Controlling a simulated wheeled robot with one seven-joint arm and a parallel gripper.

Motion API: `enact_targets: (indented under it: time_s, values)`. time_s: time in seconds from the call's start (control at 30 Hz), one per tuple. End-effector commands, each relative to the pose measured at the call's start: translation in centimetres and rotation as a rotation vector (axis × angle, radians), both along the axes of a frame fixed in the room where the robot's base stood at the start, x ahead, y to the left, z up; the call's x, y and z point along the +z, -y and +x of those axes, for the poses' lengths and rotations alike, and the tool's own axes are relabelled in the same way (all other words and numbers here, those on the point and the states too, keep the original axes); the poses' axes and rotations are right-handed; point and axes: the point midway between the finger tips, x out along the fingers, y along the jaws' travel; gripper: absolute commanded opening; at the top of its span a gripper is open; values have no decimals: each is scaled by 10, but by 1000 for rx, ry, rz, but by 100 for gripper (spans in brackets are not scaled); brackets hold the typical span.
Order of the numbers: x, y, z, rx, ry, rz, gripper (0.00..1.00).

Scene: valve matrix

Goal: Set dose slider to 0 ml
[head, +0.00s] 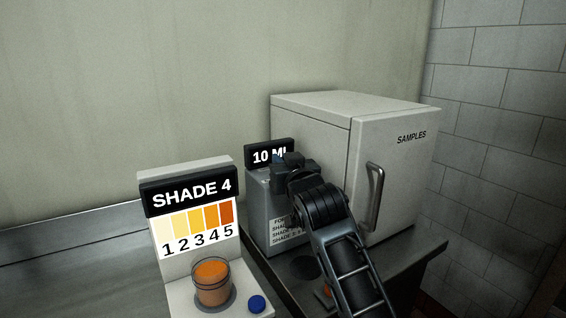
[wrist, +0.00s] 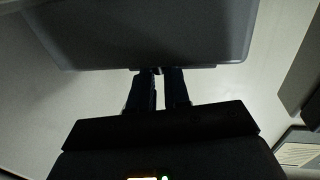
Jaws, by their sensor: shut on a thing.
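The dosing unit (head: 258,205) is a grey box in the middle of the head view, with a black display (head: 262,154) on top reading "10 M", its last letter partly covered by my gripper. My gripper (head: 281,163) is at the upper front of this unit, just under the display. In the wrist view my gripper (wrist: 160,78) has its two dark fingers up against the edge of a dark grey body (wrist: 150,35), shut on a small part between them, which appears to be the dose slider. The slider itself is hidden by the fingers and arm.
At left stands a shade reader (head: 190,170) showing "SHADE 4", with a 1–5 colour chart, a cup of orange liquid (head: 212,285) and a blue button (head: 257,304). A white "SAMPLES" cabinet (head: 312,125) with a handle (head: 374,197) stands close behind and right of my arm.

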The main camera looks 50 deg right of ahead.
Motion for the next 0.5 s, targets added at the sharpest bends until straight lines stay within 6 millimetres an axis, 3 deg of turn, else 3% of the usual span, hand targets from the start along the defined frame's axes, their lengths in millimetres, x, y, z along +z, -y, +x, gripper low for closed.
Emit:
enact_targets:
  time_s: [0.5]
  values:
    - [-1,-7,2,2,-1,0,0]
